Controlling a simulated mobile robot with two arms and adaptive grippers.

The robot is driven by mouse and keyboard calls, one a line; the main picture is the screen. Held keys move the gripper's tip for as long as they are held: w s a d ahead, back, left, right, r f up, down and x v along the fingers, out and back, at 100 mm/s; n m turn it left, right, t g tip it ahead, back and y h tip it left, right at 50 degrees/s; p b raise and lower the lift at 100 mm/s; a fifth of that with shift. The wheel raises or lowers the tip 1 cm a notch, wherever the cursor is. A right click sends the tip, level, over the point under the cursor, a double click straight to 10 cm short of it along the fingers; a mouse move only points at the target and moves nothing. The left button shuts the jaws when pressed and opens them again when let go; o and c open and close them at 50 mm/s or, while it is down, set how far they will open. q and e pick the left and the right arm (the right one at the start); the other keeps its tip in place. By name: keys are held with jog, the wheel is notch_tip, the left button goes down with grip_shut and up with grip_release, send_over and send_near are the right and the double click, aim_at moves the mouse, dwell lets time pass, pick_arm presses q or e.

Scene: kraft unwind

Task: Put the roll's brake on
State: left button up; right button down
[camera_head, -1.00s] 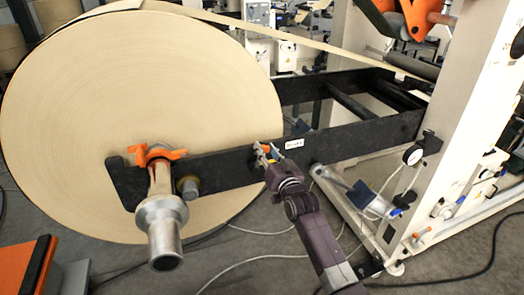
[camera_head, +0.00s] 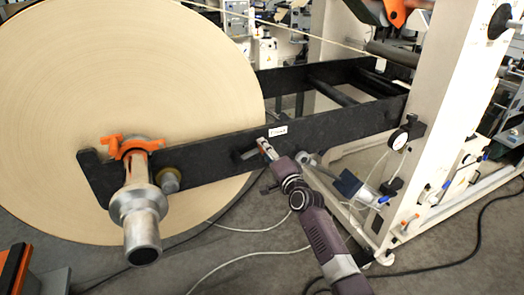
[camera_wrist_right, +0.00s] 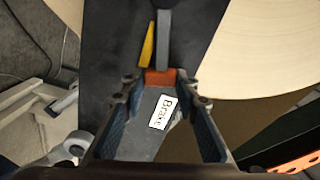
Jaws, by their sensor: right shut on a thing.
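The large kraft paper roll (camera_head: 110,90) hangs at the left on its shaft (camera_head: 140,215), beside a black arm of the stand (camera_head: 220,155). A white label (camera_head: 278,130) on the black arm reads "Brake" in the right wrist view (camera_wrist_right: 162,112). My right gripper (camera_head: 264,148) is at the black arm, just below the label. In the right wrist view, a grey brake lever (camera_wrist_right: 163,40) with an orange end (camera_wrist_right: 160,77) reaches between my right fingers (camera_wrist_right: 160,88), which are shut on it. A yellow strip (camera_wrist_right: 147,45) lies alongside the lever. My left gripper is out of view.
An orange clamp (camera_head: 130,145) sits over the shaft. The white machine frame (camera_head: 420,120) stands at the right, with a gauge (camera_head: 399,140) on it. Cables (camera_head: 240,228) lie on the grey floor. An orange-topped object (camera_head: 15,265) is at the lower left.

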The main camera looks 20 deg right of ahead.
jog(key=shift+d+f+m+b, duration=0.2)
jog(key=shift+f+m+b, duration=0.75)
jog(key=shift+f+m, duration=0.55)
jog(key=c, duration=1.5)
grip_release()
jog(key=shift+s, duration=0.1)
jog(key=s, duration=1.1)
jog(key=shift+s+d, duration=0.2)
jog(key=shift+s, duration=0.2)
